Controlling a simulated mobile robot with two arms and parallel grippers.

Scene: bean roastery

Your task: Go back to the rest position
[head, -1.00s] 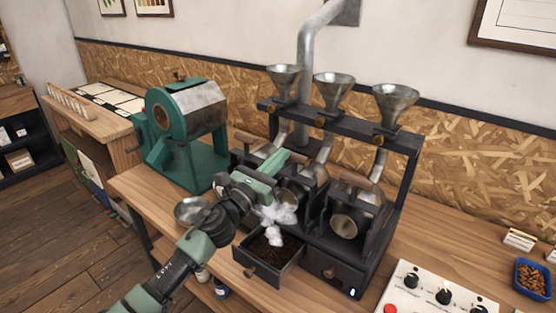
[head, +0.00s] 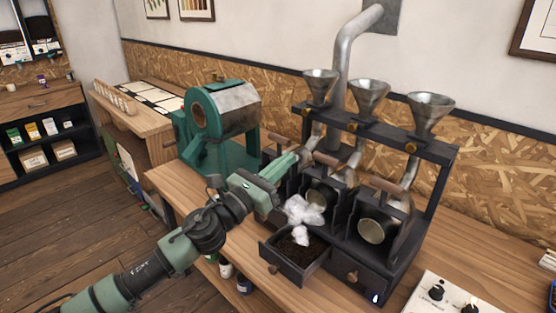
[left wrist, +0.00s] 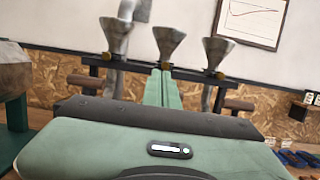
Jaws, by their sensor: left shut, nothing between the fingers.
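My left gripper (head: 284,165) is in front of the black sample roaster (head: 375,268) with its funnels. Its fingers are together and hold nothing. In the left wrist view the closed fingers (left wrist: 160,88) point at the row of funnels (left wrist: 168,42). Below and to the right of the gripper, an open drawer (head: 290,270) holds dark brown chaff or grounds, with whitish smoke (head: 303,211) above it. My right gripper is in neither view.
A green drum roaster (head: 215,125) stands on the wooden bench (head: 180,187) to the left. A control panel (head: 445,295) with knobs lies at the lower right. Shelves (head: 45,130) stand at the far left. The wooden floor between shelves and bench is open.

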